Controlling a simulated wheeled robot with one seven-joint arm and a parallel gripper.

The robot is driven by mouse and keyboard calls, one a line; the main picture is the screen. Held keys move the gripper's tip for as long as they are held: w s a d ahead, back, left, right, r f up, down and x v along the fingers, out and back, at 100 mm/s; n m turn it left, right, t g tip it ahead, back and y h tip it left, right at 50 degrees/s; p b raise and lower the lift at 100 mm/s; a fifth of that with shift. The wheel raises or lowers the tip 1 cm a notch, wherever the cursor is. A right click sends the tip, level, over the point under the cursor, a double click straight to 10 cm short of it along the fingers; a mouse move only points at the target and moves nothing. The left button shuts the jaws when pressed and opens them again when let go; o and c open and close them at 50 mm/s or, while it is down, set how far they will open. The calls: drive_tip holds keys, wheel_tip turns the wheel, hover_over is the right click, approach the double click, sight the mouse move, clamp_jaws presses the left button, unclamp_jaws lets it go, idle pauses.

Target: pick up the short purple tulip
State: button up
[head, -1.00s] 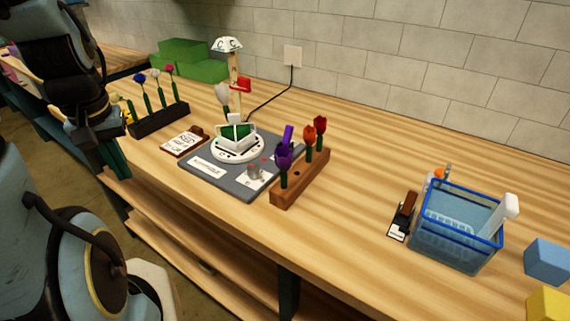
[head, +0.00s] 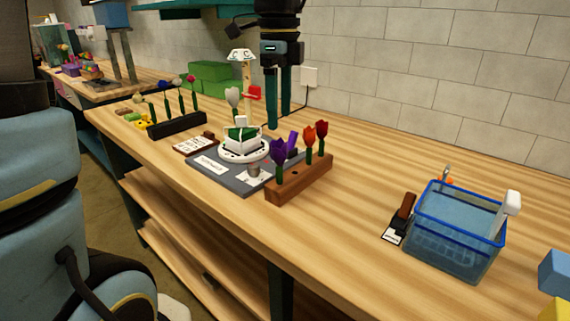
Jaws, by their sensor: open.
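A purple tulip (head: 279,151) stands upright at the left end of a brown wooden rack (head: 300,184). An orange tulip (head: 310,137) and a red tulip (head: 321,130) stand in the same rack to its right. Another purple piece (head: 292,142) shows just behind the purple tulip; I cannot tell what it is. My gripper (head: 279,119) points down over the counter, above and behind the rack in the picture. Its fingers are apart with nothing visible between them.
A grey mat (head: 205,178) with a white round stand (head: 243,155) lies left of the rack. A black flower rack (head: 178,126) stands farther left. A blue basket (head: 455,258) is at right.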

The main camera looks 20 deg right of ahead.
sight(279, 165)
wheel_tip(279, 165, down, 10)
drive_tip(key=shift+s+a+f+p, duration=0.1)
drive_tip(key=shift+s+a+p, duration=0.05)
drive_tip(key=shift+p, duration=0.7)
drive_tip(key=c, duration=0.9)
